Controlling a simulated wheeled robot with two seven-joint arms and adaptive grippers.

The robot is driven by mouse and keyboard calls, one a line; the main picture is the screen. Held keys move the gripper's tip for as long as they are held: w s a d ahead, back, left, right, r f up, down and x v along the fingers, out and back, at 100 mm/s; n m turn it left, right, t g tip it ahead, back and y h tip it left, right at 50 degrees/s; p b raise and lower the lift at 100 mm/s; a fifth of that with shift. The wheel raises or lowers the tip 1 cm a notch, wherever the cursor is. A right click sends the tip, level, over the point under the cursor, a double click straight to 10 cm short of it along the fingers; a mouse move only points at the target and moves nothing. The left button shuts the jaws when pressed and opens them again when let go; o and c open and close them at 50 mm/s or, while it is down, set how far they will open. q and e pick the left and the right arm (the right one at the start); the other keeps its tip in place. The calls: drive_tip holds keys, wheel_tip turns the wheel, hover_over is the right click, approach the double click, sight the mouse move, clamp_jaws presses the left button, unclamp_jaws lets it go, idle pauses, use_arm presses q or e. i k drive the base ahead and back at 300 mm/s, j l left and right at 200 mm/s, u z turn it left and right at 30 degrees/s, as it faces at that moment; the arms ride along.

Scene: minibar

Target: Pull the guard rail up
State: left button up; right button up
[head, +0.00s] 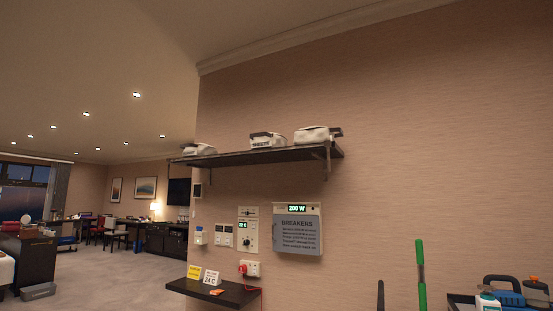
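I cannot make out a guard rail in the head view. Neither of my grippers shows, and no part of either arm can be made out. The view is tilted and filled mostly by a beige wall (430,150) and the ceiling. Whatever lies below the bottom edge of the picture is hidden.
A dark wall shelf (255,158) holds white bundles. Below it are a grey breakers panel (298,235), switches and a small dark shelf (215,291) with cards. A green pole (421,275) and a blue case (504,292) stand at lower right. Open carpet (110,275) lies left.

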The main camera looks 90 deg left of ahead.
sight(313, 145)
drive_tip(key=j+u, duration=0.75)
drive_tip(key=j, duration=0.15)
drive_tip(key=i+j+u, duration=0.1)
drive_tip(key=j+u, duration=0.3)
drive_tip(key=i+j+u, duration=0.15)
drive_tip(key=j+u, duration=0.2)
drive_tip(key=i+j+u, duration=0.2)
drive_tip(key=j+u, duration=0.2)
drive_tip(key=i+j+u, duration=0.5)
drive_tip(key=u, duration=0.25)
drive_tip(key=i+j+u, duration=0.2)
drive_tip(key=u, duration=0.15)
drive_tip(key=i, duration=0.1)
